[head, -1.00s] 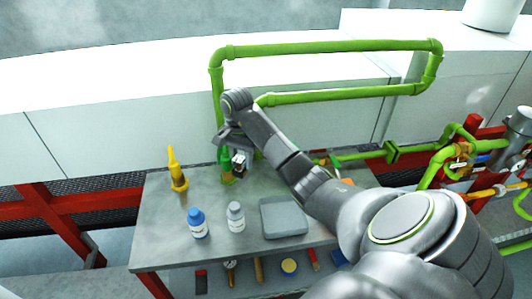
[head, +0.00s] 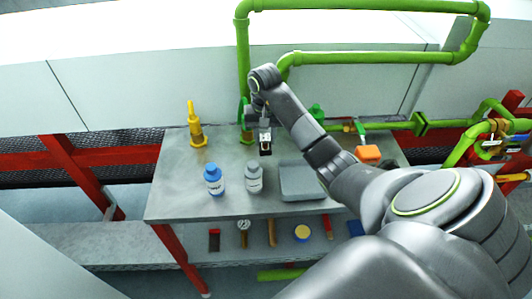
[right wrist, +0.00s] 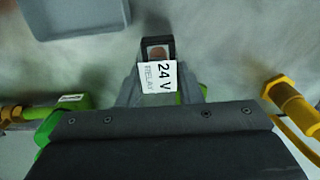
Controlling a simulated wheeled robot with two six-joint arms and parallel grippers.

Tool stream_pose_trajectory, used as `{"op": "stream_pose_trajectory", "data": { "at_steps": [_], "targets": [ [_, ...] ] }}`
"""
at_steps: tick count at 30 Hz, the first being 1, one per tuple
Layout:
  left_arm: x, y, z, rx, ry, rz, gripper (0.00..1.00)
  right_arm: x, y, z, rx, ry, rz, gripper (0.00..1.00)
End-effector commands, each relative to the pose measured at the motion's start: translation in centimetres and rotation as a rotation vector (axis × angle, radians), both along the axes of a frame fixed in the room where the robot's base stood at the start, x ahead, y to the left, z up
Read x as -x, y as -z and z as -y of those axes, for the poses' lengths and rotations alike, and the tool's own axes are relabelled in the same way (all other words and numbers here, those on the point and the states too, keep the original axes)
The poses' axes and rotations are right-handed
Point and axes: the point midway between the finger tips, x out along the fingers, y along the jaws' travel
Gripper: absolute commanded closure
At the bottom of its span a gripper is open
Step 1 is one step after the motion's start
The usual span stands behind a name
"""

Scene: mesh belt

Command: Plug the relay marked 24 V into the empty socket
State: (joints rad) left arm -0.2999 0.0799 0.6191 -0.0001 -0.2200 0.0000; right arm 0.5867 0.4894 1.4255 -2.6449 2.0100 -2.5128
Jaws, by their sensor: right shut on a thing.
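The relay (right wrist: 158,78), a small dark block with a white label reading "24 V RELAY", is held between the fingers of my right gripper (right wrist: 160,92) in the right wrist view. In the head view the right gripper (head: 265,132) points down over the back half of the grey table, shut on the relay (head: 265,149). I cannot tell whether the relay touches the tabletop. I cannot make out the empty socket in either view. My left gripper is not in view.
Green piping (head: 350,58) rises behind. Tools lie on the lower shelf.

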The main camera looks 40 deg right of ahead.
Motion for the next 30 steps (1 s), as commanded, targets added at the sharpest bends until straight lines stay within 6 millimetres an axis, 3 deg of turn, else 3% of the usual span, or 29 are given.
{"op": "stream_pose_trajectory", "data": {
  "at_steps": [12, 24, 25, 30],
  "targets": [
    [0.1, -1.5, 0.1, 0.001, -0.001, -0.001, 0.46, 0.0, 4.7, 0.0, -0.001, 0.001, -0.001, 0.91],
    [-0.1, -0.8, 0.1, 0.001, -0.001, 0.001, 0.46, 0.0, 5.4, 0.0, 0.001, 0.001, 0.001, 0.91],
    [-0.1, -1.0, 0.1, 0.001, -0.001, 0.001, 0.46, 0.0, 5.2, 0.0, 0.001, 0.001, 0.001, 0.64],
    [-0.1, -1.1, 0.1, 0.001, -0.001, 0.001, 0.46, 0.0, 5.2, 0.0, 0.001, 0.001, 0.001, 0.46]
  ]
}}
